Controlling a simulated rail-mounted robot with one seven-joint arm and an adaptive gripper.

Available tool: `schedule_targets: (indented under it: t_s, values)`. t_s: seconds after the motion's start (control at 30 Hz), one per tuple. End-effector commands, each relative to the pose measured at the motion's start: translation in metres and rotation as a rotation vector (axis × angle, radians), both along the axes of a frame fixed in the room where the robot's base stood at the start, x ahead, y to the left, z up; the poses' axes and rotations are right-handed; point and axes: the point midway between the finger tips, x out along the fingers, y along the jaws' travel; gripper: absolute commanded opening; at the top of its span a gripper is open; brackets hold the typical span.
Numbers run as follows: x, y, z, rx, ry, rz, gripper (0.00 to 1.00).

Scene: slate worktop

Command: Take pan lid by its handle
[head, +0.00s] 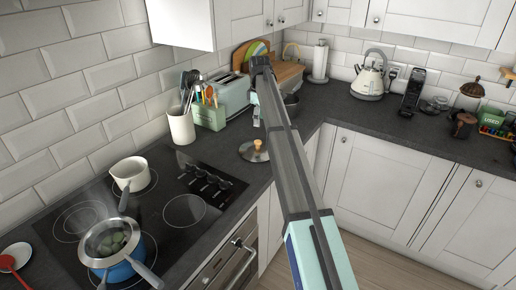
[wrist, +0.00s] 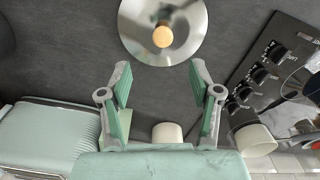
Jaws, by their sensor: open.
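The pan lid (head: 248,152) is a round lid lying on the slate worktop just right of the hob. Its small wooden knob handle (head: 257,145) stands up from its middle. In the wrist view the lid (wrist: 190,42) lies at the top centre, with its pale wooden handle (wrist: 162,37) pointing toward the camera. My gripper (wrist: 159,72) is open and empty, and the lid shows beyond its fingertips, apart from them. In the head view my arm reaches over the worktop past the lid, and the fingers are hard to make out.
The hob (head: 183,182) holds a white saucepan (head: 128,172) and a blue pan with a strainer (head: 119,268). A utensil pot (head: 181,126), a green box (head: 208,115) and a mint toaster (head: 229,92) stand behind the lid. A kettle (head: 369,78) stands further right.

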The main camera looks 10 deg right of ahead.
Motion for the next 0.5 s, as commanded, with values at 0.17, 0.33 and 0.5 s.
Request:
schedule_targets:
  t_s: [0.17,0.33,0.5]
  values:
    - [-0.001,0.000,-0.034,0.000,0.001,0.000,0.63]
    - [-0.001,0.000,-0.057,0.000,0.000,-0.001,0.63]
    - [0.000,0.000,-0.066,0.000,-0.001,-0.001,0.63]
